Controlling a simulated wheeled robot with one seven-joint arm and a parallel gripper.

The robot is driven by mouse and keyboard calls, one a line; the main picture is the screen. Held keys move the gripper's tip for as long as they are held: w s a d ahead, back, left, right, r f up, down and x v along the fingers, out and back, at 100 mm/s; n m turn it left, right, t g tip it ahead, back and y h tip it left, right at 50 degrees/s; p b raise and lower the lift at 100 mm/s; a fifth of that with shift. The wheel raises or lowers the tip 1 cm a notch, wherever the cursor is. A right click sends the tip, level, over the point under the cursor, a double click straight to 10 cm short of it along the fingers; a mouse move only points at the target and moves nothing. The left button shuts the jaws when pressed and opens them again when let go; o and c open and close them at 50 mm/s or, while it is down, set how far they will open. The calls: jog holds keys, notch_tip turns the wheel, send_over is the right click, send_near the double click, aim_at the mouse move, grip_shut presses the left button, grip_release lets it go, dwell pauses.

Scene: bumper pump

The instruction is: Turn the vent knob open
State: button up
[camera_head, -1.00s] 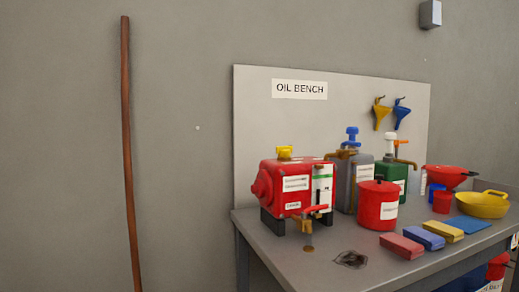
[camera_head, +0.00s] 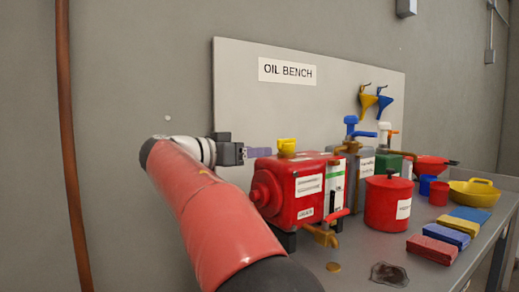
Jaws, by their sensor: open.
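The vent knob appears to be the yellow knob (camera_head: 287,146) on top of the red tank (camera_head: 298,188), which sits on its side on the bench. My gripper (camera_head: 260,152) is just left of the yellow knob, at about its height, with its fingers pointing right toward it. The gripper looks open and holds nothing that I can see. Whether the fingertips touch the knob cannot be told from this view.
The bench (camera_head: 400,240) also holds a red can (camera_head: 388,205), pump bottles (camera_head: 361,165), a yellow pan (camera_head: 470,193) and several coloured blocks (camera_head: 433,249). An oil stain (camera_head: 389,274) lies in front. A backboard (camera_head: 300,110) stands behind. The wall left of the tank is free.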

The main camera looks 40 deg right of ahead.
aim_at(278, 142)
jog(key=shift+d+r+m+g+h, duration=0.3)
jog(key=shift+d+r+m, duration=0.45)
jog(key=shift+d, duration=0.25)
jog(key=d, duration=0.4)
jog(key=s+d+p, duration=0.1)
jog(key=d, duration=0.1)
jog(key=shift+d, duration=0.6)
jog(key=c, duration=1)
